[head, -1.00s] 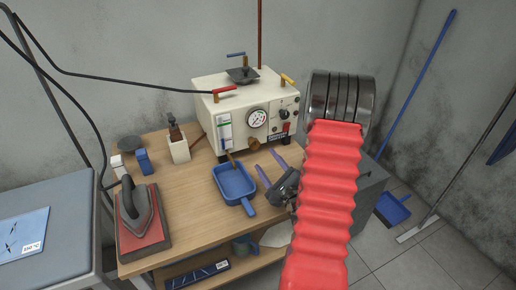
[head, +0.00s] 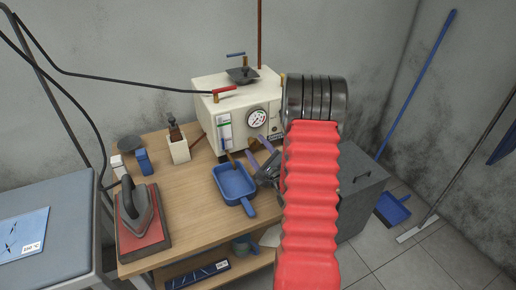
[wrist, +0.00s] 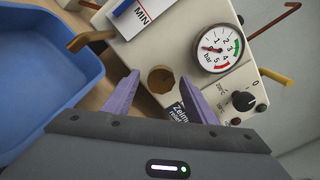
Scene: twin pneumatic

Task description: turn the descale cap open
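The descale cap is a round brass-brown cap (wrist: 161,79) low on the front of the cream steam generator (head: 205,91). In the wrist view it lies ahead of my gripper (wrist: 158,95), between and just beyond the two purple fingertips. The fingers are spread apart with nothing between them, and the cap looks clear of both. In the head view my gripper (head: 262,150) is in front of the generator's lower front, and the cap shows poorly there, next to the fingers.
A pressure gauge (wrist: 215,48) and a black knob (wrist: 243,101) sit right of the cap. A blue tray (head: 233,181) lies on the table (head: 187,222) below the generator. A brass tap (wrist: 90,40) sticks out at left. An iron (head: 137,212) stands at the table's left.

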